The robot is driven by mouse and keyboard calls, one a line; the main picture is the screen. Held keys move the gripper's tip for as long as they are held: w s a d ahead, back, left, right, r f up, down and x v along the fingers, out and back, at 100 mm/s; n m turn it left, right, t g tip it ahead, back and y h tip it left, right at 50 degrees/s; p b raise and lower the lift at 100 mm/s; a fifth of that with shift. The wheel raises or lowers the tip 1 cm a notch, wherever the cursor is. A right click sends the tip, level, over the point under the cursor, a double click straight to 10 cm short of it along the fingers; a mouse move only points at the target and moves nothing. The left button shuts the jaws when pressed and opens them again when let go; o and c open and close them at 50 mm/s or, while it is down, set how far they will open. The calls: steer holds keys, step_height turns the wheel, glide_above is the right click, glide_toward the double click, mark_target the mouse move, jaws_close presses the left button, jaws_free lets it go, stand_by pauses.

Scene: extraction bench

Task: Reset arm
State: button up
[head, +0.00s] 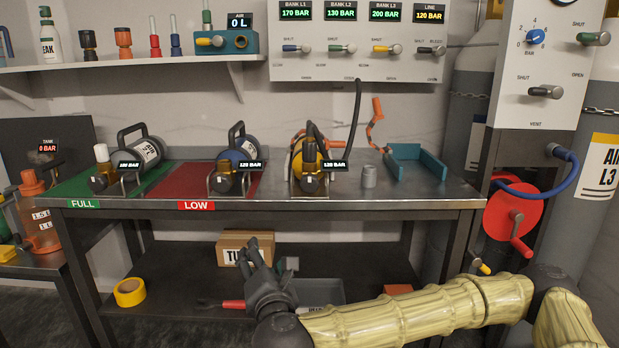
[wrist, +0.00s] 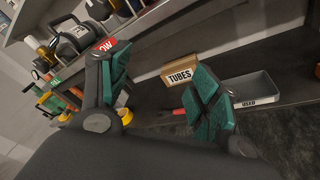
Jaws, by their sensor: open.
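My gripper (head: 262,262) is open and empty. It hangs in front of the bench, below the worktop's front edge and before the lower shelf. In the wrist view its two green-padded fingers (wrist: 160,95) stand well apart with nothing between them. My arm comes in from the lower right of the head view. The cardboard TUBES box (head: 230,247) on the lower shelf is partly hidden behind my gripper. It shows between and beyond the fingers in the wrist view (wrist: 180,73).
The metal worktop (head: 420,190) holds several cylinders, on the green FULL mat (head: 82,190), the red LOW mat (head: 180,185) and a middle holder. A blue tray (head: 418,165) stands right. A yellow tape roll (head: 130,292) and grey USED bin (wrist: 253,88) are below. A red reel (head: 512,215) hangs right.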

steer(key=s+a+f+n+g+y, duration=0.1)
steer(key=s+a+f+n+g, duration=0.15)
steer(key=s+f+n, duration=0.55)
steer(key=s+a+f+n+g+y, duration=0.1)
steer(key=s+a+f+n+g, duration=0.3)
steer(key=f, duration=0.7)
steer(key=s+f+n+g+y, duration=0.15)
steer(key=s+f+n, duration=0.25)
steer(key=f+n, duration=0.5)
steer(key=s+d+f+n+g+h, duration=0.2)
steer(key=s+d+f+n+g, duration=0.1)
steer(key=s+d+f+n, duration=0.5)
steer(key=s+d+f+n+g+h, duration=0.1)
steer(key=s+d+f+n+g, duration=0.3)
steer(key=d+f, duration=0.65)
steer(key=s+d+f+n+h, duration=0.1)
steer(key=s+d+n+h, duration=0.15)
steer(key=d, duration=0.45)
steer(key=s+d+f+n+g+h, duration=0.1)
steer(key=s+d+n, duration=0.1)
steer(key=d+n, duration=0.3)
steer(key=s+d+f+n+h, duration=0.1)
steer(key=s+d+f+n, duration=0.1)
steer(key=d, duration=0.6)
step_height(320, 180, up, 32)
steer(key=p, duration=3.2)
steer(key=shift+s+f, duration=0.15)
steer(key=shift+s, duration=0.05)
